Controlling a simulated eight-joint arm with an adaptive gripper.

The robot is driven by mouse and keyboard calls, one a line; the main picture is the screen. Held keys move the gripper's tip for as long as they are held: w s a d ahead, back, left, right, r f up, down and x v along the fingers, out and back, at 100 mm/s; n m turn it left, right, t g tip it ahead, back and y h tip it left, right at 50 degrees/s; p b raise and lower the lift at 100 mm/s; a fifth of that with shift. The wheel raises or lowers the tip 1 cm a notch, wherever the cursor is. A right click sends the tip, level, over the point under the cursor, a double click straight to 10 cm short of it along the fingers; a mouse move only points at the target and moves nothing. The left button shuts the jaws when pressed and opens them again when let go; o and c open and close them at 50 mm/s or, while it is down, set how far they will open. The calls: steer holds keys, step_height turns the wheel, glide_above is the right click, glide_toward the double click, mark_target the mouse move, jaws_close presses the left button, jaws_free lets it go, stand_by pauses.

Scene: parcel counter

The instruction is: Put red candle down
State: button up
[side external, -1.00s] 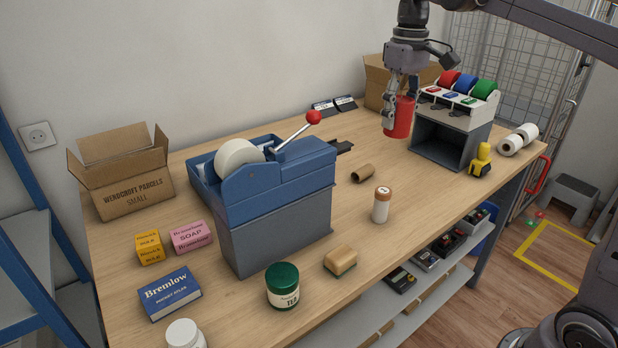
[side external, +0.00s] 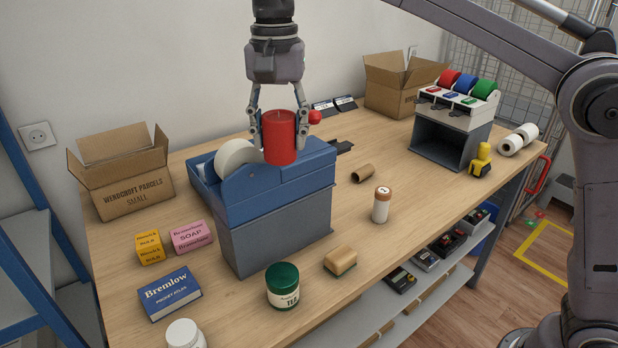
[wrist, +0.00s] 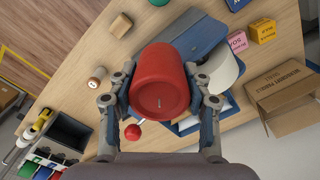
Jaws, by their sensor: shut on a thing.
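The red candle (side external: 280,138) is a plain red cylinder with a wick in its top. My gripper (side external: 279,132) is shut on it, one finger on each side. In the side view the candle is upright in front of the top of the blue tape dispenser (side external: 285,178) and hides part of it and most of its lever. In the wrist view the candle (wrist: 160,83) fills the middle between my fingers (wrist: 162,95), with the dispenser's blue body below it. I cannot tell how high the candle is above the dispenser.
The counter (side external: 290,300) has free wood at the front right.

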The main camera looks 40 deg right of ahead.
steer(key=s+a+m, duration=0.2)
steer(key=s+a, duration=0.1)
steer(key=a, duration=0.4)
steer(key=s+a+m, duration=0.2)
steer(key=s+a, duration=0.1)
steer(key=a, duration=0.5)
step_height(320, 180, down, 17)
steer(key=shift+w+d, duration=0.3)
steer(key=shift+d, duration=0.1)
steer(key=shift+f, duration=4.65)
steer(key=shift+f, duration=0.25)
steer(key=o, duration=1.2)
steer(key=shift+o, duration=0.2)
